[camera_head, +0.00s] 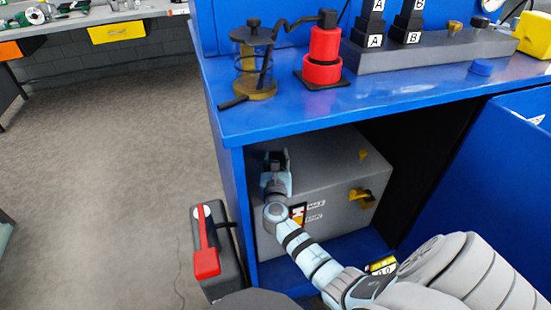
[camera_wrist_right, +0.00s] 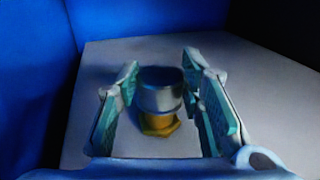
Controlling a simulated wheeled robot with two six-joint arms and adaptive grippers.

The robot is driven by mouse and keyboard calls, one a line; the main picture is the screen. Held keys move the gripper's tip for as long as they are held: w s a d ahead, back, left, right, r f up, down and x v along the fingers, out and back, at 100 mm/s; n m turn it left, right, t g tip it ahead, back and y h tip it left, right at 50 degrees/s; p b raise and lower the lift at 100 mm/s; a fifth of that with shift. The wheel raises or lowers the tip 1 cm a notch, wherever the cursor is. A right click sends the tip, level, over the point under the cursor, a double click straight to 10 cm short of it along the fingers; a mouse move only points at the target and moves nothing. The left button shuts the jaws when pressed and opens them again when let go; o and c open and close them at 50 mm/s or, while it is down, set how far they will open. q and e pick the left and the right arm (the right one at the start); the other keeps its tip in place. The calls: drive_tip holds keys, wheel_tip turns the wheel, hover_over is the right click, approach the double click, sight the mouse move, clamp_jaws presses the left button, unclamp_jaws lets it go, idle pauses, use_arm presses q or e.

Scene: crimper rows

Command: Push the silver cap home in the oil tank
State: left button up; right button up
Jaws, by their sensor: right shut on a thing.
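The oil tank (camera_head: 330,185) is a grey box inside the blue cabinet, and its top fills much of the right wrist view (camera_wrist_right: 240,75). The silver cap (camera_wrist_right: 160,97) is a short cylinder with a dark top. It is at a brass hex fitting (camera_wrist_right: 158,124) on the tank top; part of the fitting shows, and I cannot tell how deep the cap sits. My right gripper (camera_head: 276,158) is over the tank's left top. Its teal-padded fingers, also in the right wrist view (camera_wrist_right: 161,78), are shut on the cap from both sides. My left gripper is not in view.
The blue benchtop (camera_head: 400,100) overhangs the tank, carrying a glass jar (camera_head: 254,65) and a red cylinder (camera_head: 323,55). The open blue door (camera_head: 480,190) stands right. A dark case with a red lever (camera_head: 205,245) stands left. A yellow valve (camera_head: 361,195) is on the tank front.

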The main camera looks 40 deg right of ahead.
drive_tip(key=shift+f+b, duration=0.95)
drive_tip(key=shift+f, duration=0.25)
drive_tip(key=o, duration=0.8)
drive_tip(key=shift+s, duration=0.1)
drive_tip(key=v, duration=0.7)
drive_tip(key=shift+s+a+r, duration=0.1)
drive_tip(key=shift+s+a, duration=0.05)
drive_tip(key=shift+a, duration=0.05)
